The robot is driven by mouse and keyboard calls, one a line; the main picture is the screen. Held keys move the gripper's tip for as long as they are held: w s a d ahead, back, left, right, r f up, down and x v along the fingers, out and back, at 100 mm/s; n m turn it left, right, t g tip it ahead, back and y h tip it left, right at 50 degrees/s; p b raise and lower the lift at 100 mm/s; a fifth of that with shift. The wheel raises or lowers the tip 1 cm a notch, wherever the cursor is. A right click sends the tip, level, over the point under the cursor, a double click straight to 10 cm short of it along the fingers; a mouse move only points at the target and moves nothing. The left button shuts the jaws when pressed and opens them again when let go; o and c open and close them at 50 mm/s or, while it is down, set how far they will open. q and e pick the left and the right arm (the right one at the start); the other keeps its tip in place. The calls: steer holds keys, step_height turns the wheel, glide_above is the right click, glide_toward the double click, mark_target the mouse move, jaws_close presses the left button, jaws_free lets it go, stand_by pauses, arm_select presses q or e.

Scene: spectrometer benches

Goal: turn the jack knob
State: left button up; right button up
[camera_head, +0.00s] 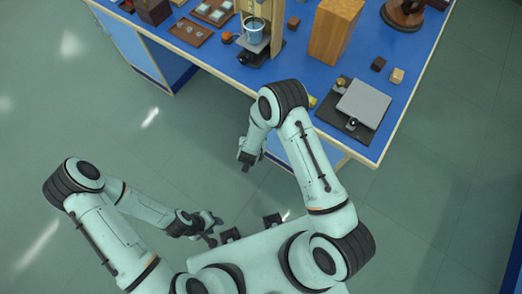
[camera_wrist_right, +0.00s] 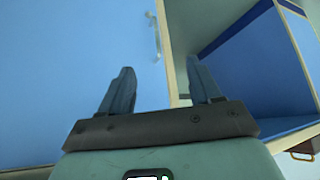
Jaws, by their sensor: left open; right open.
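A small jack-like stand (camera_head: 257,50) with a dark base sits near the blue bench's front edge in the head view. A blue beaker (camera_head: 254,29) is on it. An orange round piece (camera_head: 227,38) lies at its left side; I cannot tell whether it is the jack knob. My right gripper (camera_head: 246,162) hangs in front of the bench, below its top and clear of the stand. In the right wrist view its fingers (camera_wrist_right: 161,88) are apart with nothing between them. My left gripper (camera_head: 213,228) is open and empty over the floor, far from the bench.
A grey plate on a dark base (camera_head: 364,103) is at the bench's right front corner. A tall wooden block (camera_head: 334,32) stands between it and the stand. A brown tray (camera_head: 191,32) lies to the left. The right wrist view shows a blue cabinet front (camera_wrist_right: 70,60) and an open compartment (camera_wrist_right: 255,75).

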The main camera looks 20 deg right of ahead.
steer(key=shift+n+g+y, duration=0.3)
steer(key=shift+g+y, duration=0.4)
steer(key=shift+s+d+f, duration=0.15)
steer(key=shift+s+f, duration=0.3)
steer(key=shift+s, duration=0.35)
steer(key=shift+s+d+f, duration=0.2)
steer(key=shift+s+f, duration=0.25)
steer(key=shift+s, duration=0.3)
steer(key=shift+s+d+f, duration=0.15)
steer(key=shift+s+f, duration=0.3)
steer(key=shift+s, duration=0.35)
